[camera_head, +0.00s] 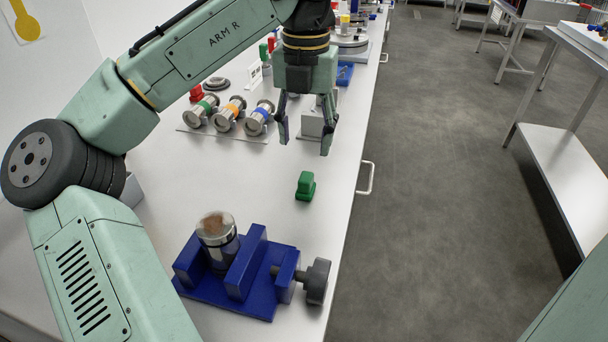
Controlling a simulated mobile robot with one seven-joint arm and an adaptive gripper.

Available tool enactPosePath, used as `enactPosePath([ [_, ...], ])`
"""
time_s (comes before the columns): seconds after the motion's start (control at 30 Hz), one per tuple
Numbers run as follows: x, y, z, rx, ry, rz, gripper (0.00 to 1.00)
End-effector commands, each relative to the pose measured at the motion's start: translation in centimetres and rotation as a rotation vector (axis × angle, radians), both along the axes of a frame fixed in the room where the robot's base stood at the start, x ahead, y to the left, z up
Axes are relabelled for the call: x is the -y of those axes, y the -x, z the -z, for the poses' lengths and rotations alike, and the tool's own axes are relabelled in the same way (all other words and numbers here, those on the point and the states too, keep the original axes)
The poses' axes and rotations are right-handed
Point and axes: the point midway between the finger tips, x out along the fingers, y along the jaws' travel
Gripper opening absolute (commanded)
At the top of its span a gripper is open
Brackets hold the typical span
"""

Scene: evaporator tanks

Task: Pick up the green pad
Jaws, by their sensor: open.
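The green pad (305,186) is a small green block with a narrower raised top. It rests on the white bench (190,185), near the bench's right edge. My gripper (304,143) is above the bench, with its two dark fingers pointing down and spread apart. It is open, with nothing between the fingers. In the picture the fingertips are just above the pad and apart from it. The exact height gap cannot be told from this view. Another green piece (264,51) stands farther back beside a red one, partly behind my arm.
A blue vise (243,279) with a dark knob holds a metal-rimmed jar (217,230) in front of the pad. Several metal cylinders with green, orange and blue bands (228,115) lie behind left. A grey block (316,122) stands behind the fingers. Bench around the pad is clear.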

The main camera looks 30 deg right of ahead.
Motion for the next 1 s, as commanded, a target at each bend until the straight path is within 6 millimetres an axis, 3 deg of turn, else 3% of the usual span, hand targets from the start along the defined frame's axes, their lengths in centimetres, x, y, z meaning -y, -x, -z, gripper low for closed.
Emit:
enactPosePath([
  [0.2, 0.0, 0.0, 3.4, 0.0, 0.001, -0.002, 0.5],
  [0.43, -0.2, 0.2, 5.1, 0.002, 0.001, -0.003, 0.5],
  [0.7, -0.3, 0.6, 8.9, 0.001, 0.003, -0.004, 0.5],
  [1.0, -0.3, 0.6, 9.5, 0.002, 0.005, -0.004, 0.5],
])
